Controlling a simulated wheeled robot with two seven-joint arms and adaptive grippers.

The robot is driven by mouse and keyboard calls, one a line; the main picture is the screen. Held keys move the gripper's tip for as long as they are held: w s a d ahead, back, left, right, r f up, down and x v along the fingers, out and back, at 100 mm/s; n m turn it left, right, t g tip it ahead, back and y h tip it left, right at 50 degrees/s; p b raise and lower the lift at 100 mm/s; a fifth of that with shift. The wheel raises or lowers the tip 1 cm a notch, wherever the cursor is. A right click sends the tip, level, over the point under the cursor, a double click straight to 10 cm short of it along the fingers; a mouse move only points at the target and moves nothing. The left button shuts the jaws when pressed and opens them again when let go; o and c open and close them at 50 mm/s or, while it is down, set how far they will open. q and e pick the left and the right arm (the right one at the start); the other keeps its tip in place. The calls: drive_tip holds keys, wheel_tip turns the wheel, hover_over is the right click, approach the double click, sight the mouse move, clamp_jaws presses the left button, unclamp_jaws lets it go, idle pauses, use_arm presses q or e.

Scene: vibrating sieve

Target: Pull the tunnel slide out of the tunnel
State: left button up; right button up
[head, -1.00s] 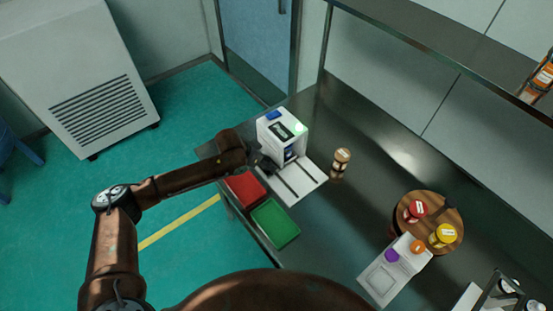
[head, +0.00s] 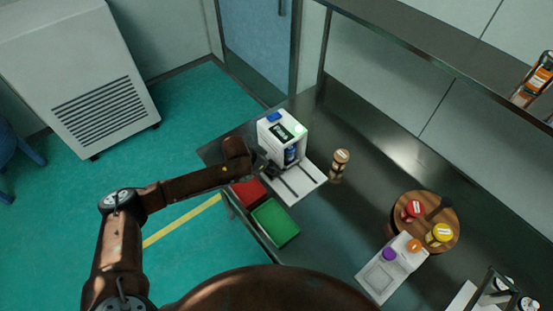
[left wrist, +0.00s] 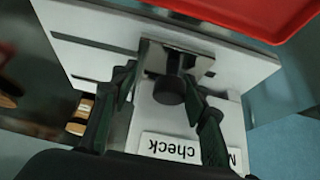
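The tunnel is a white box (head: 278,139) with a green light, at the far left corner of the dark table. A white base with two dark grooves (head: 304,184) extends in front of it. In the left wrist view, a metal plate with a dark round knob (left wrist: 168,90) sits at the white base (left wrist: 90,42); it appears to be the tunnel slide. My left gripper (head: 268,166) is beside the tunnel's front. In the left wrist view its fingers (left wrist: 160,85) stand on either side of the knob, with a gap visible. My right gripper is not in view.
A red tray (head: 247,190) and a green tray (head: 275,222) lie close to the base, near the table edge. A brown-labelled jar (head: 340,162) stands to the right. A round wooden stand (head: 428,209) with lidded jars is farther right.

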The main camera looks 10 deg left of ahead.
use_arm(q)
drive_tip(key=shift+s+d+p, duration=1.3)
drive_tip(key=shift+s+d, duration=0.1)
drive_tip(key=shift+d, duration=0.05)
drive_tip(key=shift+s+d+p, duration=1.05)
drive_tip(key=shift+s+d, duration=0.1)
drive_tip(key=shift+s+d+p, duration=0.95)
drive_tip(key=shift+s+d, duration=0.3)
drive_tip(key=o, duration=1.2)
